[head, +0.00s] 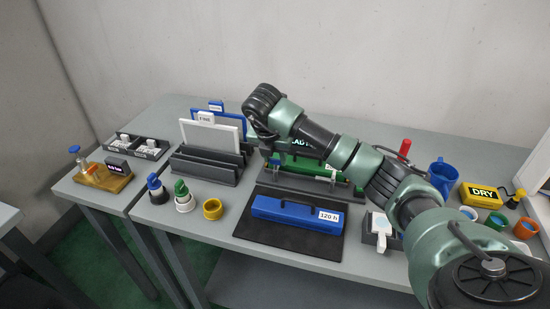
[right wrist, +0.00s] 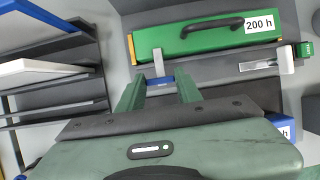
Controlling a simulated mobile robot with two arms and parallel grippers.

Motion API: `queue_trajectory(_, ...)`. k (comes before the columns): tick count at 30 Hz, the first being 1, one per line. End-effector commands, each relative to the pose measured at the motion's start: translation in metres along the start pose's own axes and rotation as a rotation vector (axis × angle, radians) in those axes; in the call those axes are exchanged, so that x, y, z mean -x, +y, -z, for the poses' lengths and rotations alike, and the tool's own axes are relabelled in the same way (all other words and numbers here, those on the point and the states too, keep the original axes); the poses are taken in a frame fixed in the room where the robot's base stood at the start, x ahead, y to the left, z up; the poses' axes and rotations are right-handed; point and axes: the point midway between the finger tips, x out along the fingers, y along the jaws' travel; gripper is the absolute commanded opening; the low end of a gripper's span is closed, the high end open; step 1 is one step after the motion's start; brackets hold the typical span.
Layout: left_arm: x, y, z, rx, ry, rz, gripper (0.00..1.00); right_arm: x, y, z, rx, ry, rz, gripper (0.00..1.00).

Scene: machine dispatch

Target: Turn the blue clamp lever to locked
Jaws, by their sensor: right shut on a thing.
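My right gripper (right wrist: 158,92) has its two green fingers around a small blue piece (right wrist: 160,82), which looks like the blue clamp lever. The piece sits at the foot of an upright grey post (right wrist: 158,62). The gripper is shut on it, beside the near left part of the green case (right wrist: 200,36) marked 200 h. In the head view my right arm reaches over the table, covering part of the green case (head: 303,163); the lever and fingertips are hard to make out there. Whether the lever stands at locked cannot be read. My left gripper is out of view.
A blue case (head: 290,213) marked 120 h lies on a dark mat (head: 285,240) in front. A dark rack (head: 205,168) with upright panels stands left. A grey bar with a white block (right wrist: 286,60) lies right of the post. Cups and a yellow DRY box (head: 480,194) stand right.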

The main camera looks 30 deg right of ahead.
Motion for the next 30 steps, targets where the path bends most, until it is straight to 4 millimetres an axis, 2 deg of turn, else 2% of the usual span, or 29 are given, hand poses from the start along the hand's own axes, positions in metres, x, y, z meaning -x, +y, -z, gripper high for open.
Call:
queue_trajectory(10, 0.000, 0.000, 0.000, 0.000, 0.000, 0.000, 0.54, 0.002, 0.000, -0.002, -0.007, -0.004, -0.002, 0.00)
queue_trajectory(11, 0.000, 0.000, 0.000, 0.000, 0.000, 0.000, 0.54, 0.002, 0.000, -0.002, -0.007, -0.004, -0.002, 0.37)
queue_trajectory(13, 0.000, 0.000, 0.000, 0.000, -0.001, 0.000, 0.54, 0.002, 0.000, -0.002, -0.006, -0.004, -0.002, 0.56)
queue_trajectory(23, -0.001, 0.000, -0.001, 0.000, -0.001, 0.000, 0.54, 0.002, 0.000, -0.001, -0.003, -0.002, -0.001, 0.56)
queue_trajectory(26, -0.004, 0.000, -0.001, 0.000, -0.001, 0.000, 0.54, 0.009, 0.001, -0.001, -0.003, -0.004, -0.004, 0.56)
queue_trajectory(30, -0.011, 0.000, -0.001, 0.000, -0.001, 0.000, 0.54, 0.031, 0.001, -0.001, -0.004, -0.006, -0.005, 0.56)
